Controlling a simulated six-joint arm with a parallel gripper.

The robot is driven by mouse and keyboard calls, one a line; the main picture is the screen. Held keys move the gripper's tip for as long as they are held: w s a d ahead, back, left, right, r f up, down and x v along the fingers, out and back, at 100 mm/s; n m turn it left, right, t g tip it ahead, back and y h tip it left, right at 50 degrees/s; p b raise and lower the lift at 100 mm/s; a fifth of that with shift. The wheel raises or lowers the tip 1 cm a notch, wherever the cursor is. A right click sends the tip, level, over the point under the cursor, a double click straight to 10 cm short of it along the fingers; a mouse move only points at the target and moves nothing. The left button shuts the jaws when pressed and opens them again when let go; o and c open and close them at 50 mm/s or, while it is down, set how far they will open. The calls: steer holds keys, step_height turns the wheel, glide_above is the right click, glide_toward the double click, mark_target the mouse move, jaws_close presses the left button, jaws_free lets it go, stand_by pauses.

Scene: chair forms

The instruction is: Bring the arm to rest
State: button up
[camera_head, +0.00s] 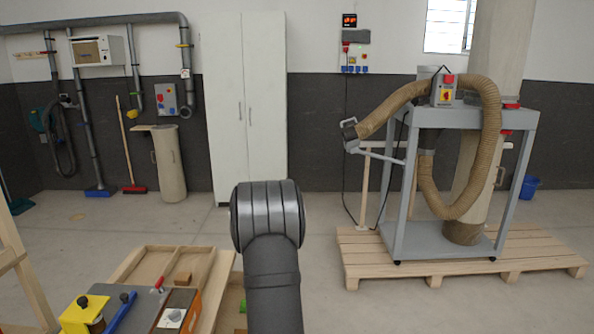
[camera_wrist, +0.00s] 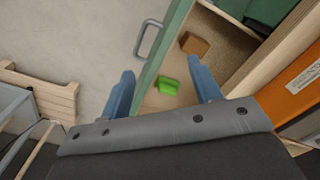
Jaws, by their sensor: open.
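My gripper (camera_wrist: 165,88) shows in the wrist view with its two blue fingers spread apart. It is open, and nothing is held between the fingers. Beyond the fingers lie a bright green piece (camera_wrist: 168,87) and a brown block (camera_wrist: 194,44), both on a wooden surface below. In the head view my arm (camera_head: 270,250) stands upright in the lower middle, and the gripper itself is hidden there.
A wooden tray-like bench (camera_head: 140,264) with a yellow clamp (camera_head: 84,314) and a blue tool (camera_head: 120,314) lies left of my arm. A grey cart (camera_head: 440,246) with a hose stands on a pallet (camera_head: 390,270) at right. A white cabinet (camera_head: 245,100) stands behind. Floor between is clear.

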steer(key=s+d+r+m, duration=0.2)
steer(key=d+r+m, duration=0.2)
steer(key=r+m, duration=0.3)
steer(key=s+a+r+n, duration=0.2)
steer(key=a+r+n, duration=0.1)
steer(key=a, duration=1)
steer(key=shift+s+a+n, duration=0.15)
steer(key=shift+a+n, duration=0.15)
steer(key=shift+n, duration=0.6)
